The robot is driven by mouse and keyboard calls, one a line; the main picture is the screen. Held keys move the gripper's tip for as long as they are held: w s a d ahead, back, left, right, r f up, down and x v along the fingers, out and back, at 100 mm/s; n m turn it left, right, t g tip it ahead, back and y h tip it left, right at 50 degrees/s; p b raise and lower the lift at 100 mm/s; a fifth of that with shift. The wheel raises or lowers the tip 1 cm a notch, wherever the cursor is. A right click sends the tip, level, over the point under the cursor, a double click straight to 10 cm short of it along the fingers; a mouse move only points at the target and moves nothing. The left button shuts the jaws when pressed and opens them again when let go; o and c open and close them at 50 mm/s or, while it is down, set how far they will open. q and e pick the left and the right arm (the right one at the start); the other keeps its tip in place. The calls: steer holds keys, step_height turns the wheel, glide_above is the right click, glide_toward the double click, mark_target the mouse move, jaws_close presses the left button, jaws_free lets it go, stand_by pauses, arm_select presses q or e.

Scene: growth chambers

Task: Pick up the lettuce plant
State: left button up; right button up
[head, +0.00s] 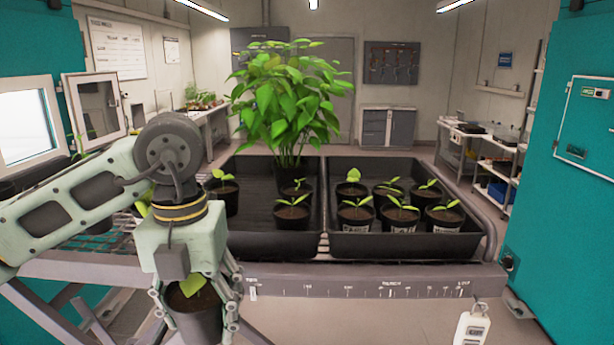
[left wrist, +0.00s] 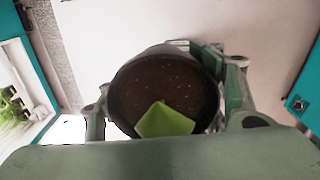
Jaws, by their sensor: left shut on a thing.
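My left gripper (head: 199,318) is shut on a black pot (head: 197,312) with dark soil and a light green leaf (head: 192,285). The pot hangs in front of the trays, above the floor. In the left wrist view the pot (left wrist: 160,78) sits between the fingers, and a broad green leaf (left wrist: 164,121) shows over the soil. I see only part of this plant, so I cannot tell for sure that it is the lettuce. My right gripper is not in view.
Two black trays (head: 408,247) stand side by side on a bench with a marked front edge (head: 360,282). They hold several potted seedlings and a tall bushy plant (head: 288,95). A teal cabinet (head: 560,215) stands at the right. The left tray has bare room.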

arm_select(q)
steer(key=s+a+f+n+b, duration=0.2)
steer(key=f+n, duration=0.7)
steer(key=n, duration=0.8)
steer(key=s+a+f+n+b, duration=0.1)
steer(key=f+n, duration=0.8)
steer(key=n, duration=0.9)
steer(key=shift+s+a+f+b, duration=0.35)
steer(key=shift+a+b, duration=0.2)
steer(key=shift+b, duration=0.55)
